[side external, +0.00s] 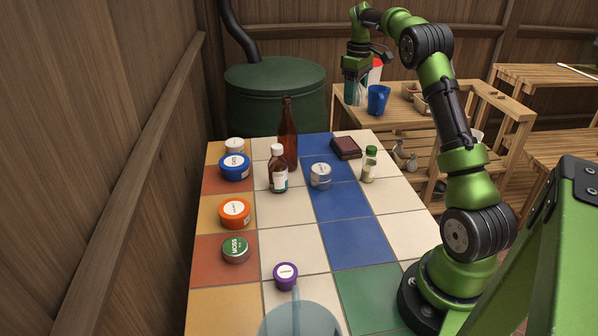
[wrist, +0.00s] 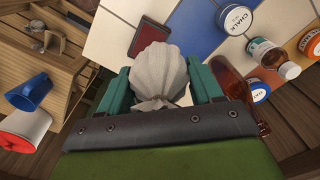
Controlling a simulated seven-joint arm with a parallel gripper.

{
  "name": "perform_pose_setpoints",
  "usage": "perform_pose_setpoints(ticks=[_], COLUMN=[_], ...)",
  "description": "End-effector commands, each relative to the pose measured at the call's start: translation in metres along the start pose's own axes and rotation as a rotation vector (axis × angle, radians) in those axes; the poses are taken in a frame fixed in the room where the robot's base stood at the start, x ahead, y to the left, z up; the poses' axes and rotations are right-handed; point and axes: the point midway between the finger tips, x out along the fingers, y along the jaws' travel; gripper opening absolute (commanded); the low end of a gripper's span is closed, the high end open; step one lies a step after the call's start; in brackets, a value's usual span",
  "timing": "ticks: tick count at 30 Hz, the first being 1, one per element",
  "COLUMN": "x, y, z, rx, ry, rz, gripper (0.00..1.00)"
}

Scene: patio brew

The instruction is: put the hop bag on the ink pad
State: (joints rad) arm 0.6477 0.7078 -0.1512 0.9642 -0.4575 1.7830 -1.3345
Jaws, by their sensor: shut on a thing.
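The hop bag (wrist: 160,75), pale and gathered at a tied neck, is between the teal fingers of my gripper (wrist: 162,88) in the wrist view. The gripper is shut on it. In the side external view my gripper (side external: 356,92) is high up, beyond the far edge of the tiled table, and the bag is hard to make out there. The ink pad (side external: 345,148), a dark red-brown flat block, lies at the far right of the table, below and nearer than the gripper. It also shows in the wrist view (wrist: 149,28), above the bag in the picture, with its top clear.
A tall brown bottle (side external: 288,135), an amber bottle (side external: 278,170), a silver tin (side external: 320,175) and a green-capped jar (side external: 369,165) stand near the pad. Several tins line the left side. A blue cup (side external: 378,99) stands on the wooden shelf behind.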

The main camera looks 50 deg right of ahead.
Motion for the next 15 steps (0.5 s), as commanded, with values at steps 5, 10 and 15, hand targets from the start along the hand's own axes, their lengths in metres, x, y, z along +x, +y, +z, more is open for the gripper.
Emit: perform_pose_setpoints(ticks=[5, 10, 15], x=[0.008, 0.029, 0.051], y=[0.015, 0.015, 0.015], z=[-0.009, -0.01, -0.011], rx=[0.008, 0.007, 0.008], ry=[0.002, 0.0, 0.002], rz=[0.001, -0.001, -0.001], gripper=[0.36, 0.36, 0.36])
